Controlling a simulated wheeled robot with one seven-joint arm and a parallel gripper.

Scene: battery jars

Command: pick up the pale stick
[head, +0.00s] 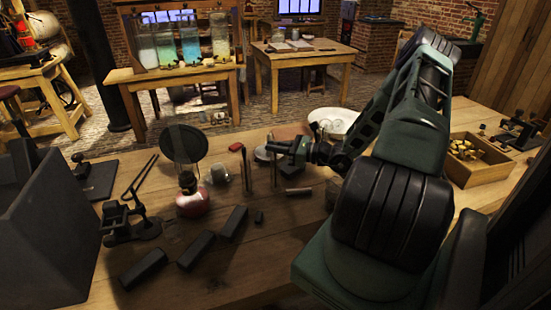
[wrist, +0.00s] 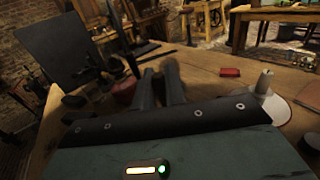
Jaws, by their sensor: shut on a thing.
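My gripper (head: 273,149) reaches in from the right, low over the wooden table in the head view. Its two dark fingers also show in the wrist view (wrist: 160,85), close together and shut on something. In the head view a thin upright stick (head: 275,172) shows just below the fingertips. It looks brownish in this light, and it seems to be what the jaws hold. Its top is hidden by the fingers, and I cannot tell whether its foot touches the table. A second thin upright stick (head: 245,166) stands just left of it, apart from the gripper.
A red-based burner (head: 190,202), a dark stand (head: 130,222) and several dark blocks (head: 233,222) lie left and in front. A small red block (head: 236,147), a pale dish (head: 345,119) and a wooden box (head: 476,172) stand around.

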